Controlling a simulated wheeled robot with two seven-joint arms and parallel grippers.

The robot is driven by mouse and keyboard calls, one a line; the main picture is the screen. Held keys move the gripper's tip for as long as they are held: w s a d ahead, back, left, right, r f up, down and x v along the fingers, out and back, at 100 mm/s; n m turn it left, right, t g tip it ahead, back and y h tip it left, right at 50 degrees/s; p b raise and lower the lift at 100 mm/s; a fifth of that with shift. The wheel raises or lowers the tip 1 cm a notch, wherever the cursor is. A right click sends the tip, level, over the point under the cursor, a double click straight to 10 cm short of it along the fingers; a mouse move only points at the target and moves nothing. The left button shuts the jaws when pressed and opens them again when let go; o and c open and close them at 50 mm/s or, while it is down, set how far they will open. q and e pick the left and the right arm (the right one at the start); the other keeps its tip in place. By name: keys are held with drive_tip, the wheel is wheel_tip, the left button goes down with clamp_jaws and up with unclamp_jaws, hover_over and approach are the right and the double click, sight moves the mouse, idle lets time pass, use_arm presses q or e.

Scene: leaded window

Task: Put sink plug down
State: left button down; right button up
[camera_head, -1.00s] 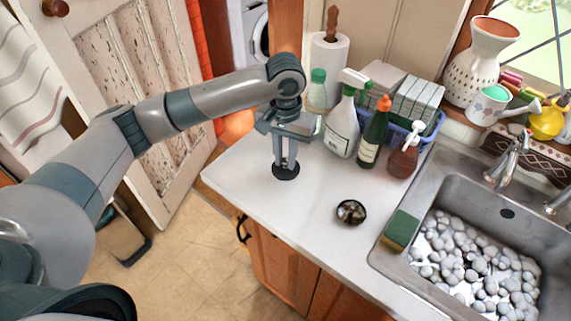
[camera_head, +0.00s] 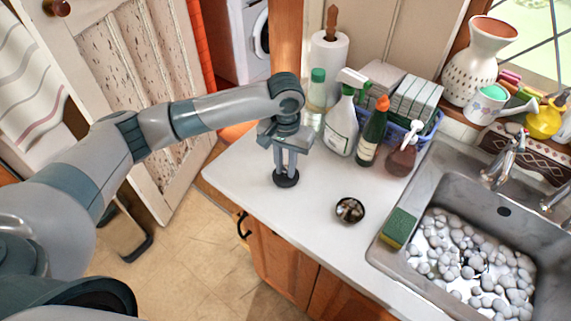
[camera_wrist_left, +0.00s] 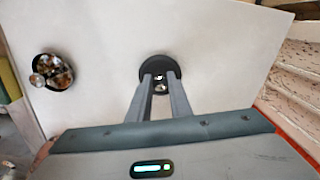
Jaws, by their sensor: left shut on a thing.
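The sink plug (camera_head: 286,179) is a small round black disc at the left part of the white counter (camera_head: 240,180). My left gripper (camera_head: 286,170) points straight down and is shut on the plug's top. In the left wrist view the plug (camera_wrist_left: 158,66) shows as a black disc with a shiny middle between the two fingertips (camera_wrist_left: 160,80). It is at or very close to the counter surface; I cannot tell whether it touches. My right gripper is not in view.
A dark round dish with shiny contents (camera_head: 350,210) sits to the right of the plug. Bottles, including a spray bottle (camera_head: 341,125), stand behind. Counter around the plug is clear.

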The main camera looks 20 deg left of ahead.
sight(286, 168)
use_arm(q)
drive_tip(key=c, duration=1.6)
unclamp_jaws()
drive_tip(key=shift+f, duration=0.15)
drive_tip(key=shift+r, duration=0.55)
drive_tip(key=shift+r+b, duration=1.8)
drive_tip(key=shift+r, duration=3.85)
